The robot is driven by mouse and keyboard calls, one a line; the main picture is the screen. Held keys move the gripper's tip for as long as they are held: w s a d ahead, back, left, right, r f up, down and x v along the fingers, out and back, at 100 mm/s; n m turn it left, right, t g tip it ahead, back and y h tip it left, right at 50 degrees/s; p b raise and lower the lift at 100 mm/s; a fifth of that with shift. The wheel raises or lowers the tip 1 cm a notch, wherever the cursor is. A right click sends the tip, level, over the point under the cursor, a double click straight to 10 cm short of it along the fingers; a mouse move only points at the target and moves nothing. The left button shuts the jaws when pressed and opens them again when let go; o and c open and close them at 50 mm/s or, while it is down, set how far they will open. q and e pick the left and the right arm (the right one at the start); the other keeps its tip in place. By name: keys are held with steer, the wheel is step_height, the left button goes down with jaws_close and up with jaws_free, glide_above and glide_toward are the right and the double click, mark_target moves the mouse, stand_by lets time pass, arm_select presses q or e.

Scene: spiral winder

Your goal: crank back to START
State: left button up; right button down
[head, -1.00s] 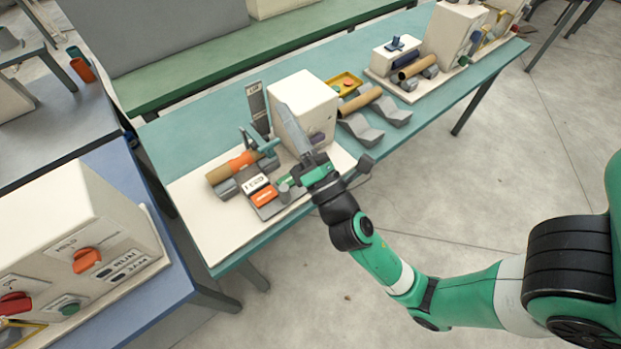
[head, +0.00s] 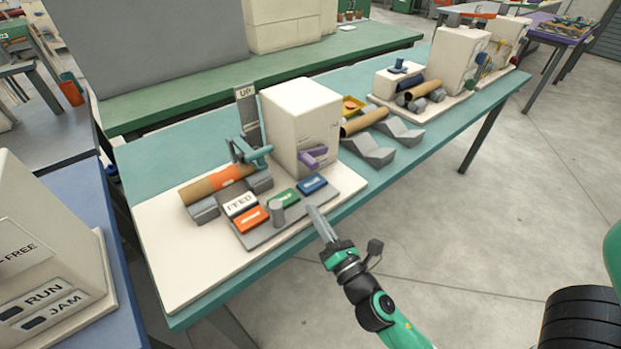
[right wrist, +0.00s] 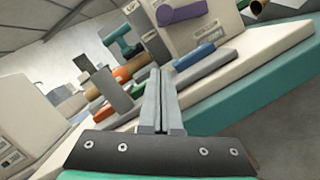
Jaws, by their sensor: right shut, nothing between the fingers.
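The white winder box (head: 299,125) stands on a pale base board on the teal table. A purple crank handle (head: 313,156) is on its front face; it also shows in the right wrist view (right wrist: 184,12). In front is a grey panel with an orange tile (head: 251,219), a white FEED tile (head: 240,204), a green tile (head: 283,197) and a blue tile (head: 312,184). A grey peg (head: 277,213) stands on the panel. A cardboard tube with an orange band (head: 219,183) lies on a grey cradle. My right gripper (head: 315,212) is shut and empty, just right of the panel, apart from the crank.
A teal lever (head: 252,154) and a post marked UP (head: 246,115) stand behind the tube. Grey cradles (head: 366,149) and another tube (head: 364,123) are right of the box. A RUN/JAM machine (head: 50,260) stands at left. Open floor (head: 440,230) lies at front right.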

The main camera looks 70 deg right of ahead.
mark_target(304, 203)
steer(key=p+x, duration=0.1)
steer(key=x, duration=0.5)
steer(key=shift+d+r, duration=0.1)
steer(key=shift+r, duration=0.1)
steer(key=d+r+p, duration=0.1)
steer(key=r+p, duration=0.1)
steer(key=shift+d+r+p, duration=0.2)
steer(key=shift+d+p, duration=0.05)
steer(key=shift+p, duration=0.05)
steer(key=shift+s+d+r+p, duration=0.25)
steer(key=shift+p, duration=0.15)
steer(key=shift+s+d, duration=0.1)
steer(key=shift+d, duration=0.05)
steer(key=shift+s+d+r+m+p, duration=0.1)
steer(key=shift+d+r+m+p, duration=0.1)
steer(key=shift+r+m+p, duration=0.55)
steer(key=shift+f+n, duration=0.1)
steer(key=shift+n, duration=0.15)
steer(key=shift+f, duration=0.1)
